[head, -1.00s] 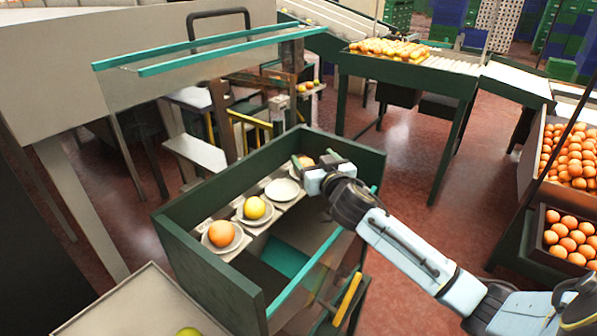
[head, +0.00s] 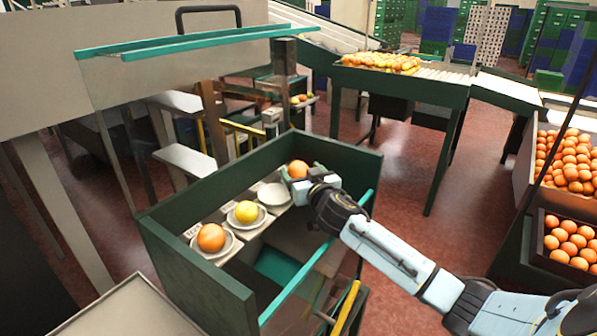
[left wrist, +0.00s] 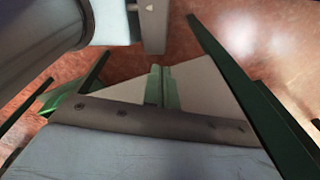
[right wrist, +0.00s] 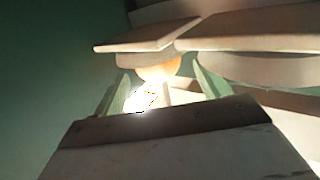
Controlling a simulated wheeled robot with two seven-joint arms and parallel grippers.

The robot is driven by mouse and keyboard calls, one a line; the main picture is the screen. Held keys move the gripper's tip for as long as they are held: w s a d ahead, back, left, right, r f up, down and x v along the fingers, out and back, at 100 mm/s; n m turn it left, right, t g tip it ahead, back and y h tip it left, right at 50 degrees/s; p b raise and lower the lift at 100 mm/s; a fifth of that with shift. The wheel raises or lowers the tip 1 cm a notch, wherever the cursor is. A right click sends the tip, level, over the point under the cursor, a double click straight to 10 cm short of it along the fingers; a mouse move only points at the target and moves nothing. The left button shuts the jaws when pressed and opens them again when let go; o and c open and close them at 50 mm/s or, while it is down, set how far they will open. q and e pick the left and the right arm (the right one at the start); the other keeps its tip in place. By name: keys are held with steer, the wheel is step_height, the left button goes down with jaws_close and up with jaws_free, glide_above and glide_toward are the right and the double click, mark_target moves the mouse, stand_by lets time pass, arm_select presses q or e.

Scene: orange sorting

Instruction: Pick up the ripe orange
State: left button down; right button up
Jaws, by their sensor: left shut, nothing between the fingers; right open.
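An orange fruit (head: 298,169) sits at the far end of a row of white plates in the green bin. My right gripper (head: 297,179) is open just in front of it, its fingers beside the fruit's lower part. In the right wrist view the fruit (right wrist: 158,68) shows partly between and beyond the open green fingers (right wrist: 162,88), partly hidden by a pale plate-like edge. Another orange fruit (head: 210,238) and a yellow fruit (head: 246,211) sit on nearer plates. My left gripper (left wrist: 163,85) is shut and empty in the left wrist view, and outside the head view.
An empty white plate (head: 274,194) lies between the yellow fruit and the far orange. The green bin wall (head: 340,168) rises close behind my right gripper. A teal rail (head: 318,262) runs along the bin's near side. Crates of oranges (head: 572,165) stand at the right.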

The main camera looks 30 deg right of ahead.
mark_target(302, 171)
steer(key=shift+x, duration=1.7)
steer(key=c, duration=1.1)
steer(key=shift+o, duration=0.2)
step_height(302, 171, up, 10)
steer(key=shift+f+p, duration=0.1)
steer(key=shift+p, duration=0.4)
